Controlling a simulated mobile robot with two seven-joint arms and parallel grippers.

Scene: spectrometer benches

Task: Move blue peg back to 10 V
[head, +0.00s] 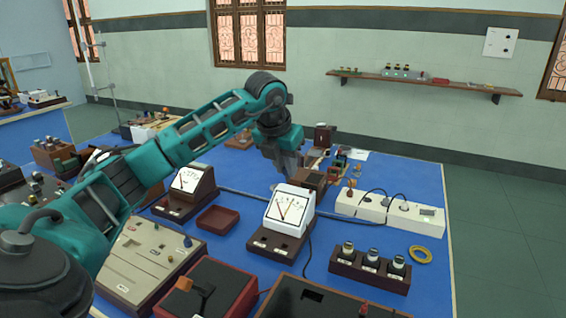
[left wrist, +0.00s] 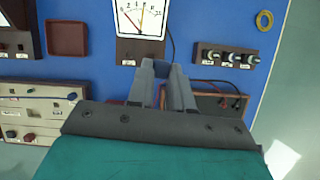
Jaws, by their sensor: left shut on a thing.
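My left gripper (head: 288,170) reaches down just behind the white-faced meter (head: 290,208) in the head view, and its tips are partly hidden there. In the left wrist view the gripper (left wrist: 162,72) is shut on a small dark blue piece, which looks like the blue peg (left wrist: 162,67). The peg shows between the fingertips, just below the meter's dark wooden base (left wrist: 128,50) in that picture. I cannot tell its height above the bench. The meter's base (head: 272,243) carries small white labels, too small to read. My right gripper is not in view.
An empty red tray (head: 218,219) lies left of the meter. A dark block with several knobs (head: 370,268) and a yellow ring (head: 421,254) are at right. A white power strip (head: 390,212) lies behind them.

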